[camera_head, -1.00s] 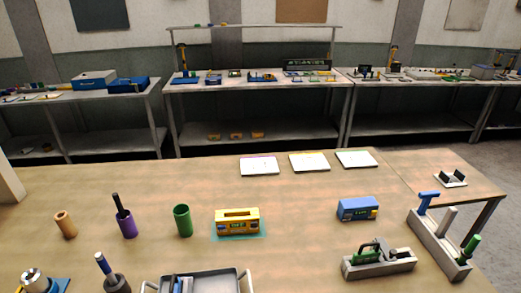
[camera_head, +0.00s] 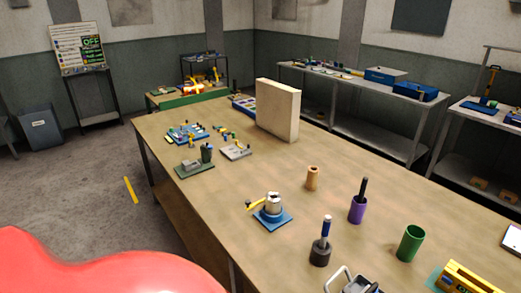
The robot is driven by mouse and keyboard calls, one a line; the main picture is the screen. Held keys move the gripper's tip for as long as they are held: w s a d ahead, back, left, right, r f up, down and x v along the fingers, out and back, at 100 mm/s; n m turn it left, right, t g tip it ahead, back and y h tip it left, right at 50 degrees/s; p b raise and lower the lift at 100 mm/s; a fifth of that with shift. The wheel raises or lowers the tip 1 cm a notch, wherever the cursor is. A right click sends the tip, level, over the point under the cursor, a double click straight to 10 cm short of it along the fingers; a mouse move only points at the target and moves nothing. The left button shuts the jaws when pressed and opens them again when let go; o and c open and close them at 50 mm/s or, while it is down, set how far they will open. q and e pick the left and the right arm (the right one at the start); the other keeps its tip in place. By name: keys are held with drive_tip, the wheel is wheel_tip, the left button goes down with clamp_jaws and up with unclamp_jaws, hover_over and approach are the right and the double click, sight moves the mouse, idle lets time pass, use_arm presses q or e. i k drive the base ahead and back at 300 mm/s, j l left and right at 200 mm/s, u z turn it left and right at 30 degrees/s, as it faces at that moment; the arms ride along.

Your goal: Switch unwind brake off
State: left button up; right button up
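No part in view can be told for sure as the unwind brake or its switch. A round metal device with a yellow handle on a blue base (camera_head: 271,212) stands on the near part of the long wooden table (camera_head: 330,215). A grey-green block device (camera_head: 196,165) stands at the table's left edge, and a flat grey plate with small parts (camera_head: 236,151) lies beside it. A board on a stand (camera_head: 79,50) at the back left carries green lettering that seems to read OFF. Neither of my grippers is in view.
A tan upright panel (camera_head: 278,109) stands on the table. Nearby are a brown cup (camera_head: 313,178), a purple cup (camera_head: 357,210), a green cup (camera_head: 411,243) and a dark holder with a blue-handled tool (camera_head: 320,252). Open floor (camera_head: 70,190) lies left of the table.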

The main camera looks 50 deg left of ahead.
sight(247, 202)
drive_tip(key=u, duration=1.55)
drive_tip(key=i+j, duration=0.35)
drive_tip(key=i+j+u, duration=0.1)
drive_tip(key=i+j, duration=0.2)
drive_tip(key=j, duration=0.25)
